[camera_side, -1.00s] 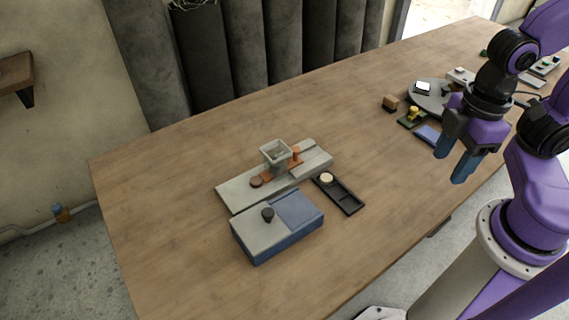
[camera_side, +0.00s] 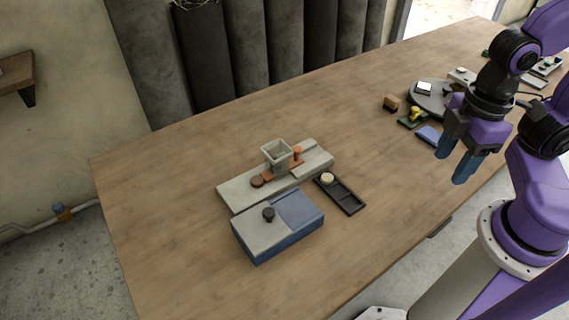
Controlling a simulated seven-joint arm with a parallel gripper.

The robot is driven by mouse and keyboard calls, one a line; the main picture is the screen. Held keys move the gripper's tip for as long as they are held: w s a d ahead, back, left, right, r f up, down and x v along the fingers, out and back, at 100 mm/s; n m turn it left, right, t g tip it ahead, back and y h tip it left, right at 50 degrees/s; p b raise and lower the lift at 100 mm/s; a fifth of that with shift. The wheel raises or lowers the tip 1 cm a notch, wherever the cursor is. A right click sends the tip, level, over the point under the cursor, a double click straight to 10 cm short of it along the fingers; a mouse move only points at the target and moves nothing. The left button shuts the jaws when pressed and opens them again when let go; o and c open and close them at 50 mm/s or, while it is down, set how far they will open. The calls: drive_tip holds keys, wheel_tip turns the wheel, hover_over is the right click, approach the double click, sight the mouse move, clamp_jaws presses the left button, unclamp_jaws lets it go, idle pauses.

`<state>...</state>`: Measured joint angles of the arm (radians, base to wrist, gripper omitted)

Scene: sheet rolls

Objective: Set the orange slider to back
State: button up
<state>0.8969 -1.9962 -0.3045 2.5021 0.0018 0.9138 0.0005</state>
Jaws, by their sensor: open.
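The orange slider (camera_side: 297,153) is a small upright orange knob on an orange strip. It sits on a grey panel (camera_side: 235,191) left of the picture's middle, just right of a grey square hopper (camera_side: 277,153). The hopper hides part of the strip. A round brown knob (camera_side: 257,181) is at the strip's left. My gripper (camera_side: 455,164) hangs open and empty with blue fingers pointing down, at the right of the picture, well away from the slider.
A blue box with a grey sliding lid (camera_side: 262,237) stands in front of the panel. A black tray (camera_side: 350,204) with a cream disc (camera_side: 327,178) lies right of it. Bare table lies between.

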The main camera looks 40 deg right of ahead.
drive_tip(key=shift+c, duration=0.3)
drive_tip(key=shift+c, duration=0.9)
drive_tip(key=m+g+y, duration=0.1)
drive_tip(key=m+g, duration=0.2)
drive_tip(key=m, duration=1.4)
hover_over(297, 148)
drive_tip(key=s, duration=0.2)
drive_tip(key=f, duration=0.2)
drive_tip(key=w+d+f+m+y, duration=0.2)
drive_tip(key=w+d+f+m, duration=0.25)
drive_tip(key=w, duration=0.25)
drive_tip(key=x, duration=1.6)
drive_tip(key=shift+s+d+f, duration=0.15)
drive_tip(key=shift+s+d, duration=0.1)
drive_tip(key=shift+s, duration=0.1)
